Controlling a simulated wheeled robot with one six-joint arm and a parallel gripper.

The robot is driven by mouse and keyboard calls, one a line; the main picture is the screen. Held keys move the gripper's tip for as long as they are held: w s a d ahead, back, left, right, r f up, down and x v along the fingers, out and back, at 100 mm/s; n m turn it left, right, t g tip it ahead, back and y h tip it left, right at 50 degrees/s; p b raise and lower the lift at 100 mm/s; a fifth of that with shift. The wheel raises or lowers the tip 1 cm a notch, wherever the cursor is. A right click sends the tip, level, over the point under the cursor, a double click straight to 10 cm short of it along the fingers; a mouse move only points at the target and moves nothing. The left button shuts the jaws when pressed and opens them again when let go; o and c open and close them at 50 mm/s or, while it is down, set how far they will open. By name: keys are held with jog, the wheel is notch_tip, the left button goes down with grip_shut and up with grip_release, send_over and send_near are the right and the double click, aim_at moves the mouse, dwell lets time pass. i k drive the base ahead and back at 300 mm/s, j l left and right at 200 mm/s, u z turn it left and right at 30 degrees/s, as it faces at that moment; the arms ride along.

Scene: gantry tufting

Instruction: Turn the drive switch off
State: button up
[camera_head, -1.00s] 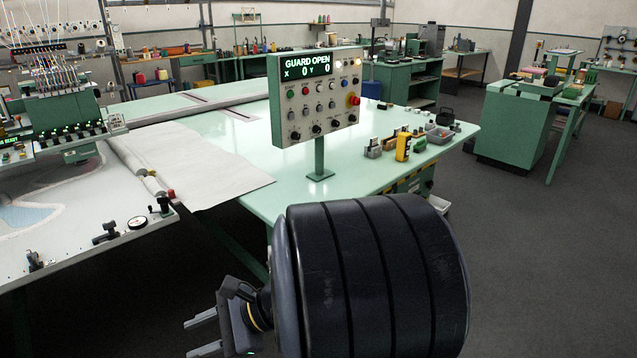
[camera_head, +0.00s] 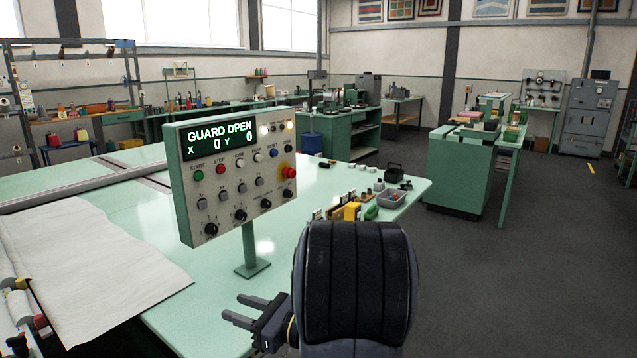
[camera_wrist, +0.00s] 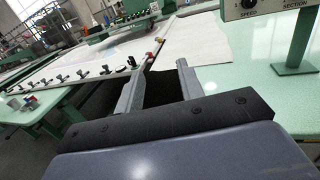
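A control panel (camera_head: 237,172) stands on a green post above the pale green table in the head view. Its display reads GUARD OPEN, X 0, Y 0. It carries coloured buttons, a red emergency knob (camera_head: 289,172), several small grey switches (camera_head: 224,195) and black dials (camera_head: 211,228) below. I cannot read which one is the drive switch. My gripper (camera_head: 232,306) is low in front of the panel, apart from it. In the wrist view, my gripper (camera_wrist: 158,69) is open with nothing between its fingers. The panel's lower edge (camera_wrist: 258,8) shows there at top right, with a dial marked SPEED.
The green table (camera_head: 160,320) lies below the panel, with white cloth (camera_head: 85,270) on its left.

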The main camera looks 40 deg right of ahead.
aim_at(288, 193)
jog(key=i+l+z, duration=0.25)
jog(key=i+l, duration=0.35)
jog(key=l, duration=0.25)
jog(key=i+l+z, duration=0.2)
jog(key=i+l, duration=0.5)
